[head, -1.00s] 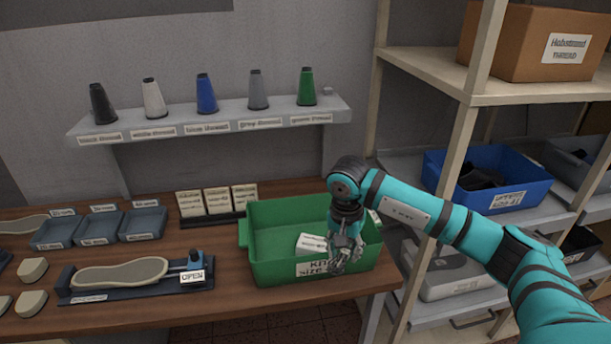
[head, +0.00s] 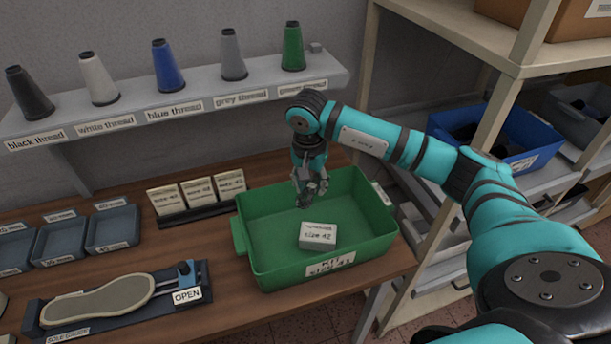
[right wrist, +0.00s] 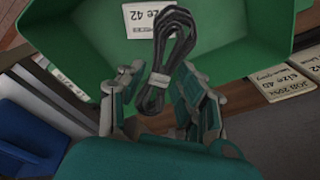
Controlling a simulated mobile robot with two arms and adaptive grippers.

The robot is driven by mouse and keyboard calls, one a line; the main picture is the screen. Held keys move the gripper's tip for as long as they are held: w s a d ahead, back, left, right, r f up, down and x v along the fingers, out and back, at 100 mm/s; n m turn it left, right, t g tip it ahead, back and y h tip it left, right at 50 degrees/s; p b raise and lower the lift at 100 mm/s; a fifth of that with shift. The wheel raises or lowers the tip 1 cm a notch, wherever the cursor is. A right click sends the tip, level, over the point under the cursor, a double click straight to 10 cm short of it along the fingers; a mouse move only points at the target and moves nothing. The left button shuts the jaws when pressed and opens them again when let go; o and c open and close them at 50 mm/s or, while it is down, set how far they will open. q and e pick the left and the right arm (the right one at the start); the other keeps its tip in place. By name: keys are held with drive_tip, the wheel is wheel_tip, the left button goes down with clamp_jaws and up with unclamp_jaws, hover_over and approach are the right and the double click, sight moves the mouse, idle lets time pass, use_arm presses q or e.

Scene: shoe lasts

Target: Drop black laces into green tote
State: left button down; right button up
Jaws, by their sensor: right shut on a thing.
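The green tote (head: 270,270) stands on the bench and also shows in the right wrist view (right wrist: 85,60). A white box marked size 42 (head: 318,235) lies inside it. My right gripper (head: 312,196) is over the tote, behind the white box. In the right wrist view my right gripper (right wrist: 162,88) is shut on the black laces (right wrist: 161,42), a looped bundle with a white band. The loop reaches out past the fingers over the tote. In the head view I cannot make the laces out at the fingers. My left gripper is not in view.
Size cards (head: 200,192) stand in a holder left of the tote. A sole gauge (head: 110,300) and grey trays (head: 60,242) are on the bench. A shelf of thread cones (head: 165,66) hangs behind. A rack with a blue bin (head: 530,135) stands at right.

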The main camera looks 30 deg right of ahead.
sight(310, 190)
drive_tip(key=shift+s+f+b, duration=0.4)
drive_tip(key=shift+s+f, duration=0.1)
drive_tip(key=shift+f, duration=0.35)
drive_tip(key=f, duration=0.2)
drive_tip(key=w+f+b, duration=0.1)
drive_tip(key=shift+f, duration=0.35)
drive_tip(key=shift+s+r, duration=0.1)
drive_tip(key=shift+s, duration=0.05)
drive_tip(key=o, duration=1.1)
drive_tip(key=r, duration=0.8)
drive_tip(key=a+r, duration=0.1)
drive_tip(key=r, duration=0.3)
drive_tip(key=shift+s+a, duration=0.1)
drive_tip(key=shift+s, duration=0.25)
